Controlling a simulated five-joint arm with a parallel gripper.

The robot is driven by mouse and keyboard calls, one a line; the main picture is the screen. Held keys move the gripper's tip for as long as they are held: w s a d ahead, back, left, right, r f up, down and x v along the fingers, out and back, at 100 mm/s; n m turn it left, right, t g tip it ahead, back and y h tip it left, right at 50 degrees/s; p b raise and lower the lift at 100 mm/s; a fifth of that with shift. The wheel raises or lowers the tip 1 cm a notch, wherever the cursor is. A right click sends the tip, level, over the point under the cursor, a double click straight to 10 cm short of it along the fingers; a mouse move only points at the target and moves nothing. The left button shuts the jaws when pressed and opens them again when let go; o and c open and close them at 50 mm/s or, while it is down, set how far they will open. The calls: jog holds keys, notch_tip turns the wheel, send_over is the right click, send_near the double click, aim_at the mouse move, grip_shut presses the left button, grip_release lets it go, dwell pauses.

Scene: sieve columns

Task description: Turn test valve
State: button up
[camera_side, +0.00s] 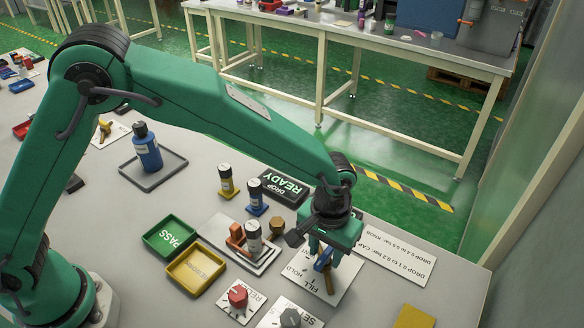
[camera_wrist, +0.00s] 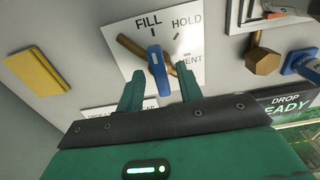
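The test valve has a blue lever handle (camera_wrist: 157,72) on a brass pipe body (camera_wrist: 131,46), set on a white plate (camera_wrist: 117,27) marked FILL and HOLD, with a third label partly hidden. In the wrist view the handle runs roughly up and down, its upper end by the FILL tick. My gripper (camera_wrist: 159,74) is open, one finger on each side of the handle, with visible gaps. In the side view my gripper (camera_side: 324,262) is low over the valve plate (camera_side: 300,268); it partly hides the handle, while the brass body (camera_side: 329,283) shows below.
A brass hex cap (camera_side: 276,227) and a white-labelled column (camera_side: 254,238) in a tray stand left of the gripper. A black DROP READY tray (camera_side: 285,186) is behind. Red (camera_side: 238,296) and grey (camera_side: 290,317) knobs are in front. A yellow pad (camera_side: 414,317) lies at right.

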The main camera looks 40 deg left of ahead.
jog(key=shift+c, duration=0.3)
grip_shut()
jog(key=shift+m, duration=0.4)
jog(key=m, duration=0.4)
jog(key=shift+m, duration=2)
jog(key=shift+o, duration=0.3)
grip_release()
